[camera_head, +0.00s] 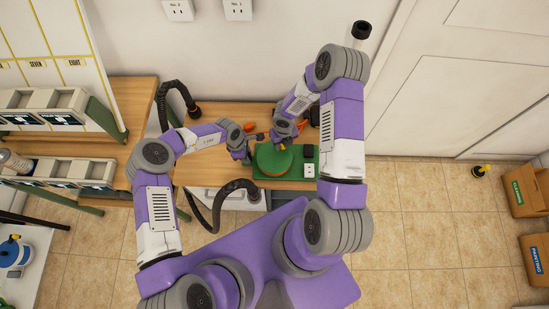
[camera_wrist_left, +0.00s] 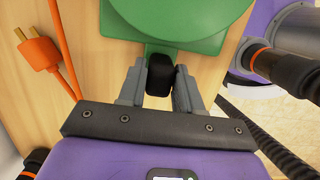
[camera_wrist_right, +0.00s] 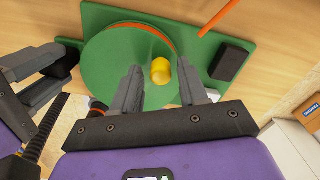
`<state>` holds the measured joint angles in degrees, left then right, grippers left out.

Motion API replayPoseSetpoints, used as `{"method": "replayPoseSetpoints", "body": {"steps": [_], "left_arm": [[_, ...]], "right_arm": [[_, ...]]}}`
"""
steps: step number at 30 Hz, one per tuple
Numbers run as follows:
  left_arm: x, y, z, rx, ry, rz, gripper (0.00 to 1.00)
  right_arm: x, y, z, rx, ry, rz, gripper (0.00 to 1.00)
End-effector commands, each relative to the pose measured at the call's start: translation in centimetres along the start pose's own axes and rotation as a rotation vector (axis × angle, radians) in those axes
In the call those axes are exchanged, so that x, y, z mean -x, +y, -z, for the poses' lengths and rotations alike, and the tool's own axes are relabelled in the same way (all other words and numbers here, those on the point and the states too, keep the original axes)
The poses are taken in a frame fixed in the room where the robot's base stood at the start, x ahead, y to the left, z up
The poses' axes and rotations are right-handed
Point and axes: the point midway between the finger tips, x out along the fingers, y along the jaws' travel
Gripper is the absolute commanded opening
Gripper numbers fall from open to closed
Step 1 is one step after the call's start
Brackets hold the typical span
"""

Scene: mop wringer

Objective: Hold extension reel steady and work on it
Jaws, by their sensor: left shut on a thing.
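The extension reel is a green drum (camera_head: 270,160) on a green base plate (camera_head: 299,153), on the wooden bench. An orange cord shows around its edge. My left gripper (camera_head: 248,157) is at the reel's left side, shut on a black block at the base's edge; the block (camera_wrist_left: 160,73) sits between its fingers in the left wrist view. My right gripper (camera_head: 282,144) is over the drum. In the right wrist view its fingers are apart, on either side of a yellow knob (camera_wrist_right: 160,70) on the drum, with visible gaps; I cannot tell whether either finger touches it.
An orange plug (camera_wrist_left: 40,55) and cord lie on the bench beside the reel. A black box (camera_wrist_right: 231,60) sits on the base plate. Dark flexible hoses (camera_head: 216,198) arch near the bench's left. Cardboard boxes (camera_head: 524,190) stand on the floor at right.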

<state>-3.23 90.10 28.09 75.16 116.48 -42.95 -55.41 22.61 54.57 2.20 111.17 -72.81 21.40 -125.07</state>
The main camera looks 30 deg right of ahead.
Motion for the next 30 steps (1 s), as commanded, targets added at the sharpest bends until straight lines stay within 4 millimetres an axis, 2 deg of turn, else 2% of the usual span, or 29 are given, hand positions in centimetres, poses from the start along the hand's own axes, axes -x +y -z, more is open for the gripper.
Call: {"method": "replayPoseSetpoints", "body": {"steps": [2,10,14,17,27,30], "left_arm": [[-0.2,-0.2,0.1,0.000,0.003,0.004,0.00],[-0.2,-0.1,0.1,0.000,0.002,0.004,0.00],[-0.2,-0.1,0.1,0.000,0.002,0.003,0.00],[-0.2,-0.1,0.1,0.000,0.002,0.003,0.00],[-0.2,-0.1,0.1,0.000,0.002,0.003,0.00],[-0.2,-0.1,0.1,0.000,0.002,0.002,0.00]], "right_arm": [[0.0,0.0,0.0,-0.001,0.000,0.000,0.55],[0.1,0.0,0.0,-0.002,0.000,0.000,0.55],[0.9,-0.1,-0.1,-0.004,-0.002,0.001,0.55],[2.3,-0.1,-0.1,-0.004,-0.004,0.000,0.55],[9.2,-0.1,0.0,-0.004,-0.005,0.001,0.55],[10.7,0.0,0.0,-0.003,-0.004,0.000,0.55]]}}
